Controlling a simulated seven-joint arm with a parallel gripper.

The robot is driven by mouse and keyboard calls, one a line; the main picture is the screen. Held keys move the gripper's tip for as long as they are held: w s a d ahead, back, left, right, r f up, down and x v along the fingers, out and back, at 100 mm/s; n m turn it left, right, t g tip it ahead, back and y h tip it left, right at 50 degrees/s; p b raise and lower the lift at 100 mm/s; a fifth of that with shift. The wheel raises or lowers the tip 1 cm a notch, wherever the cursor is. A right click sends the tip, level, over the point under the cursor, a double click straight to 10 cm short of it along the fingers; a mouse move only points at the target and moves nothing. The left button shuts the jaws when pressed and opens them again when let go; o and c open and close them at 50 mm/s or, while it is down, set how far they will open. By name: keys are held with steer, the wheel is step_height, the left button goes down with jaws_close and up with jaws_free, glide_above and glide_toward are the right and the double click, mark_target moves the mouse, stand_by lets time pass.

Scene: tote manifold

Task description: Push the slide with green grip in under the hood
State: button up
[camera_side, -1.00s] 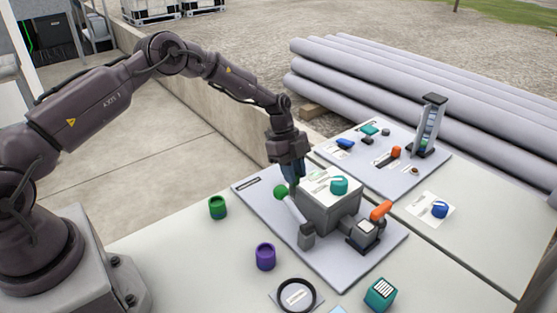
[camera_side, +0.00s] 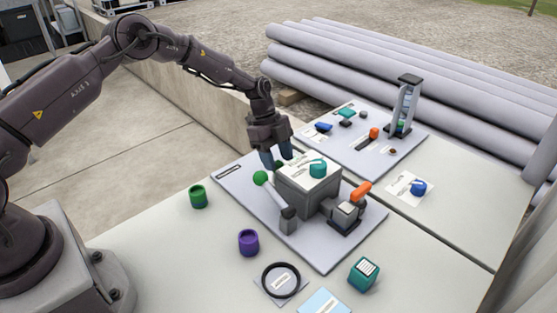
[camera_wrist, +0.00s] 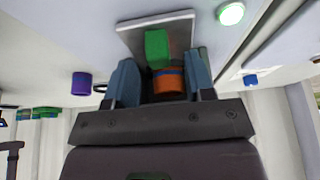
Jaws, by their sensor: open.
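In the side view, the grey box with a white labelled top (camera_side: 316,187), which looks like the hood, stands on a grey board (camera_side: 235,185). My gripper (camera_side: 276,164) is above the box's far left edge, fingers apart, with a small dark green piece showing between or behind the tips. In the wrist view, a green block (camera_wrist: 157,48), which looks like the slide's grip, stands against a grey plate (camera_wrist: 180,20) just beyond the open fingers of my gripper (camera_wrist: 162,72). Contact cannot be told. The slide's body is not clearly visible.
A lever with a green ball (camera_side: 260,178) rises left of the box. A teal knob (camera_side: 318,168) sits on top, and an orange-handled clamp (camera_side: 361,191) stands at its right.

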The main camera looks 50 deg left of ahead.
steer(key=v, duration=1.1)
steer(key=shift+r, duration=0.45)
steer(key=s+d+r+n+t+y, duration=0.1)
steer(key=s+d+r+n+t, duration=0.1)
steer(key=s+r+n, duration=0.4)
steer(key=s+d+r+n+t+y, duration=0.1)
steer(key=s+r+n, duration=0.5)
steer(key=s, duration=1)
steer(key=s+d+r+n+t+y, duration=0.2)
steer(key=s+r+n, duration=0.4)
steer(key=s, duration=0.5)
steer(key=shift+d+r+t+y, duration=0.3)
steer(key=shift+d+r, duration=0.25)
steer(key=shift+r, duration=0.05)
